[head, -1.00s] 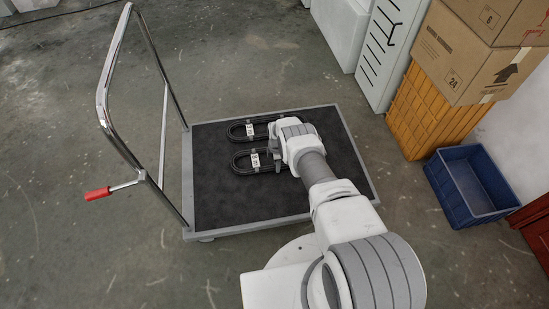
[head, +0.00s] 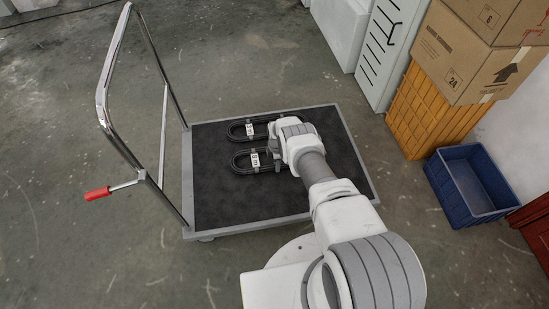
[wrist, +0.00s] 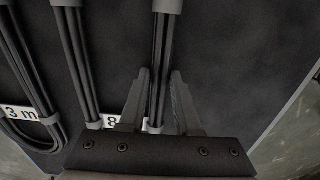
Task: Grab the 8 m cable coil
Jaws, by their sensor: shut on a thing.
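Two black cable coils lie side by side on the cart: an upper one (head: 238,131) and a lower one (head: 240,168) in the head view. Their white tags are too small there to read surely. In the wrist view, the coil with the "8" tag (wrist: 112,122) is partly hidden by my gripper (wrist: 160,88). The gripper is shut on its right-hand cable bundle (wrist: 161,45), one finger on each side. The 3 m coil, with its tag (wrist: 18,112), lies to the left, apart from the fingers. In the head view my gripper (head: 275,150) hides the coils' right ends.
The cart's dark platform (head: 225,205) has free room below the coils. Its chrome handle (head: 102,95) with a red grip (head: 98,194) rises at the left. A blue crate (head: 470,185), a yellow crate (head: 425,110) and cardboard boxes (head: 455,55) stand at the right.

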